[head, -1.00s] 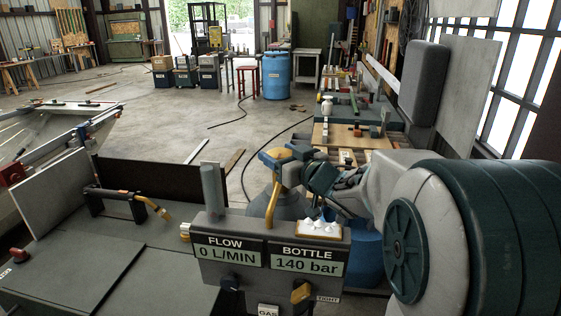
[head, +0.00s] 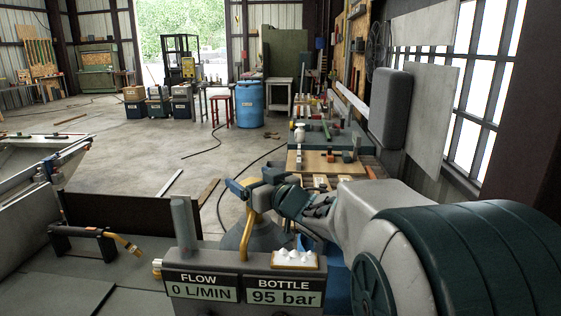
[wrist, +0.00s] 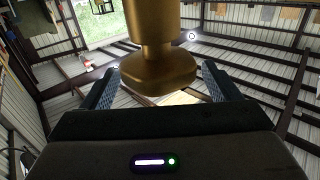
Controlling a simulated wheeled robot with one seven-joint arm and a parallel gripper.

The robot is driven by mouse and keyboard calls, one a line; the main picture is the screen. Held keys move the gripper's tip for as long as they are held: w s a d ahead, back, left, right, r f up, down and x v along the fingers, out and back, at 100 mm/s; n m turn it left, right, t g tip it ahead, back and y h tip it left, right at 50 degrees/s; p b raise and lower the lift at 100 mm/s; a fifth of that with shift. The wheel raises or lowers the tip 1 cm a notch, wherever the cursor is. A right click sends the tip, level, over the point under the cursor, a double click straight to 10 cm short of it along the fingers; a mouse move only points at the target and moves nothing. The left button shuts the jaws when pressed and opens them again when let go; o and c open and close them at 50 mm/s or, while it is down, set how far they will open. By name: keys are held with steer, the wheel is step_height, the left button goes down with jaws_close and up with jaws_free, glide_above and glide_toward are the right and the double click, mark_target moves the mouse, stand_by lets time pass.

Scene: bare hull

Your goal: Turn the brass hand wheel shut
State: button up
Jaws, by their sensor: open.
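The brass hand wheel (wrist: 158,72) shows close up in the wrist view, between my two fingers, with visible gaps on both sides. In the head view a brass part (head: 255,194) shows just under my gripper (head: 257,181), above the grey bottle's shoulder (head: 236,237); my gripper hides part of it. My gripper (wrist: 161,83) is open around the wheel and does not appear to press on it. The bottle readout (head: 284,297) shows 95 bar, and the flow readout (head: 200,293) shows 0 L/MIN.
The grey gauge box (head: 245,268) stands in front of the bottle, with a brass pipe (head: 243,234) rising behind it. A torch (head: 125,243) rests on a stand at left. A wooden-topped bench (head: 320,163) lies beyond my arm. The floor behind is mostly open.

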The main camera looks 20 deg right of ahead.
steer(key=r, duration=0.2)
steer(key=d+r, duration=0.1)
steer(key=shift+s+r+p, duration=0.25)
steer(key=shift+r+p, duration=0.05)
steer(key=shift+r, duration=0.05)
steer(key=s+d+r+p, duration=0.1)
steer(key=s+d+r, duration=0.4)
steer(key=d, duration=0.4)
steer(key=shift+s+r, duration=0.3)
steer(key=shift+r, duration=0.2)
steer(key=shift+f, duration=0.1)
